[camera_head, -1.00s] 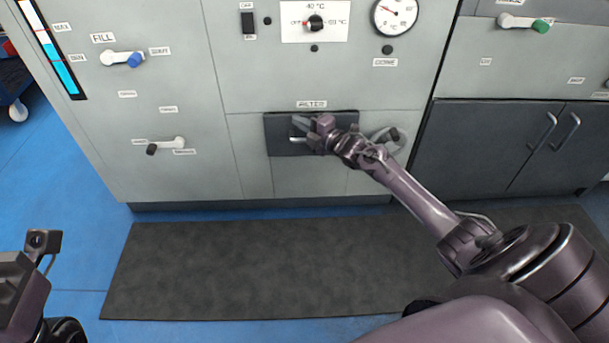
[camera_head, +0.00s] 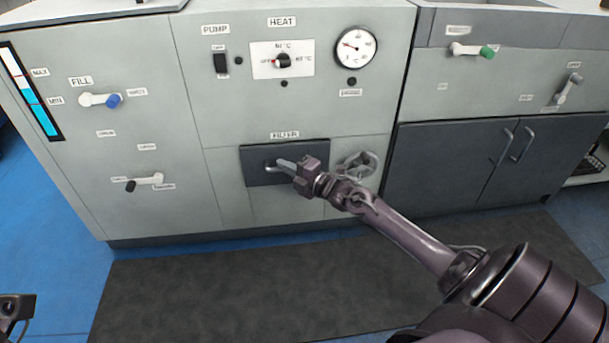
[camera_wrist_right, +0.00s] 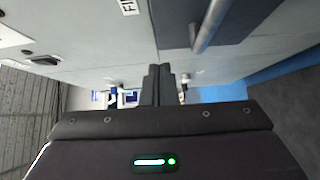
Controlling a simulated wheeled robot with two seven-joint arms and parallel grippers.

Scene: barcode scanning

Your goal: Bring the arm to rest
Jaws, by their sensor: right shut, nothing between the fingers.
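My right gripper (camera_head: 283,164) is in front of the dark filter panel (camera_head: 256,172) low on the grey machine. Its fingers are together with nothing between them, and they also show closed in the right wrist view (camera_wrist_right: 158,84). In the head view the fingers overlap the panel's handle (camera_head: 270,165). In the wrist view the handle bar (camera_wrist_right: 208,28) is above and right of the fingers, apart from them. A small part of my left arm (camera_head: 14,308) shows at the lower left edge; its fingers are out of view.
A round handwheel (camera_head: 356,168) is just right of the filter panel. Fill lever (camera_head: 100,100), pump switch (camera_head: 221,62), heat knob (camera_head: 283,61) and gauge (camera_head: 355,48) are on the machine. A dark cabinet (camera_head: 450,165) stands at right. The dark floor mat (camera_head: 200,295) is clear.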

